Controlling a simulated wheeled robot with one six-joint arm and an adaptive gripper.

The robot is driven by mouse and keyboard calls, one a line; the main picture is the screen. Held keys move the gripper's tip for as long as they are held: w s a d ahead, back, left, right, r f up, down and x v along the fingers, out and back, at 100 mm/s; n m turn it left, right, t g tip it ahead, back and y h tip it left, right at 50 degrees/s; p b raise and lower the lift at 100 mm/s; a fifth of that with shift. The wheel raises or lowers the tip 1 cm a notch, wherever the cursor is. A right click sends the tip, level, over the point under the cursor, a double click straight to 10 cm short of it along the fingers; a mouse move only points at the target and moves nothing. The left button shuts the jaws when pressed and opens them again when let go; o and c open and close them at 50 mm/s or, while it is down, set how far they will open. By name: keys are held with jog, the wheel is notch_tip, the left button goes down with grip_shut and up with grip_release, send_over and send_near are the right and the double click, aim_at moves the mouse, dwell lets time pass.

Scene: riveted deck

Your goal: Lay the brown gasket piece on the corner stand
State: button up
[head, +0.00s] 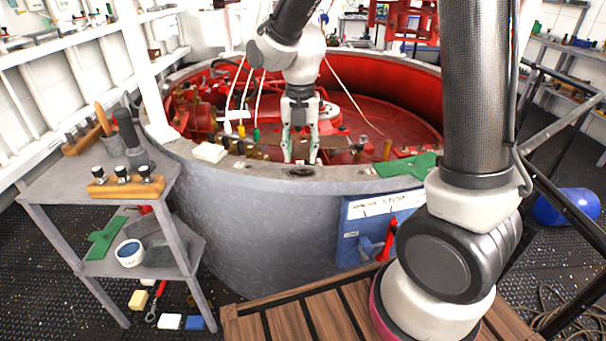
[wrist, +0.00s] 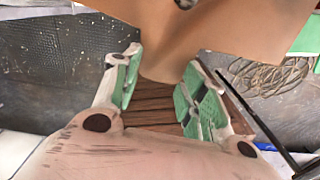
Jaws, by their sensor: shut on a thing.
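My gripper (head: 301,153) points down over the near rim of the round grey tank. In the wrist view its green-padded fingers (wrist: 160,85) are closed on the brown gasket piece (wrist: 225,35), which fills the top middle of that view. In the head view the gasket piece (head: 335,142) shows only as a thin brown strip behind the fingers. The corner stand (head: 58,187) is a grey two-level stand at the left, apart from my gripper. Its top bears a wooden block with several black knobs (head: 125,186) and dark tools at the back.
The grey tank (head: 270,220) with a red inside lies right of the stand. A white block (head: 209,152) and a green piece (head: 408,165) lie on its rim. The stand's lower shelf holds a green piece (head: 104,237) and a white cup (head: 130,252). The stand's front left top looks bare.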

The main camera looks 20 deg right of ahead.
notch_tip(320, 180, down, 9)
jog(key=shift+f, duration=0.15)
jog(key=shift+f, duration=0.15)
jog(key=shift+f, duration=0.25)
jog(key=o, duration=1)
jog(key=shift+o, duration=0.2)
